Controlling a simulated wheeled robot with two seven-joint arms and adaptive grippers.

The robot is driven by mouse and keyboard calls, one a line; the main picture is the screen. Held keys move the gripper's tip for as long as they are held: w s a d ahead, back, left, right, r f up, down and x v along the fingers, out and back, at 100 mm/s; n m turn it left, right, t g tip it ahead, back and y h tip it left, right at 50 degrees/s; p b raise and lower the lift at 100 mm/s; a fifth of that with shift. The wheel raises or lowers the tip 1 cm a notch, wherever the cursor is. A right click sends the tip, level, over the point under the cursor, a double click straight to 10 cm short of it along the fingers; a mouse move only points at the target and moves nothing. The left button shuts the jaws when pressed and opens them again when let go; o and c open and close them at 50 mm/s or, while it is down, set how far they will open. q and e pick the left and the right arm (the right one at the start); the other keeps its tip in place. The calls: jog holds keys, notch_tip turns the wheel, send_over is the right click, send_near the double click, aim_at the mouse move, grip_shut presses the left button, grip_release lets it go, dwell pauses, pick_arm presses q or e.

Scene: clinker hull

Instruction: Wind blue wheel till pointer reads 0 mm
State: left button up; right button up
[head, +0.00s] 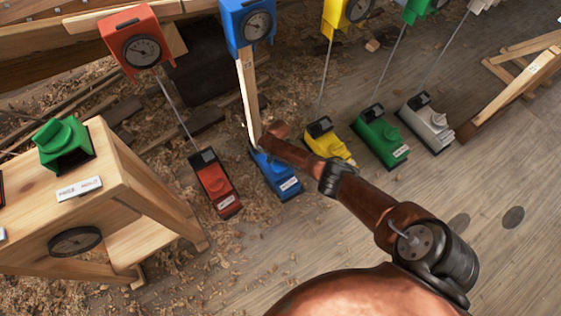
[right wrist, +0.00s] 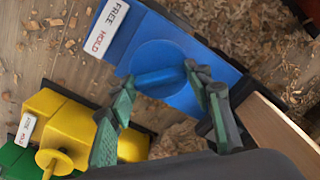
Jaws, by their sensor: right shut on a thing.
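The blue wheel (right wrist: 172,57) is a round disc with a raised grip bar, on top of the blue floor unit (head: 288,189). My right gripper (right wrist: 160,76) is shut on the wheel's bar, one finger at each end, in the right wrist view. In the head view my right arm reaches down to the blue unit and hides the wheel. The blue gauge (head: 258,26) stands above it on a wooden post; its dial faces me, but the pointer reading is too small to tell. My left gripper is not in view.
A red unit (head: 216,187) stands left of the blue one; yellow (head: 327,143), green (head: 381,139) and grey (head: 427,122) units stand right. The wooden post (head: 248,95) rises close by my right gripper. A wooden bench (head: 120,190) with a green unit is at left.

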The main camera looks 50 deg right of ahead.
aim_at(279, 162)
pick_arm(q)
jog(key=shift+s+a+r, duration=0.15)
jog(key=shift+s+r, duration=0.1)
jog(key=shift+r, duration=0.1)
pick_arm(e)
jog(key=shift+m, duration=1.3)
jog(key=shift+d, duration=0.1)
jog(key=o, duration=1.2)
jog(key=shift+c, duration=0.2)
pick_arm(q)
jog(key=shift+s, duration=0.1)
pick_arm(e)
jog(key=shift+r, duration=0.55)
notch_tip(279, 162, up, 11)
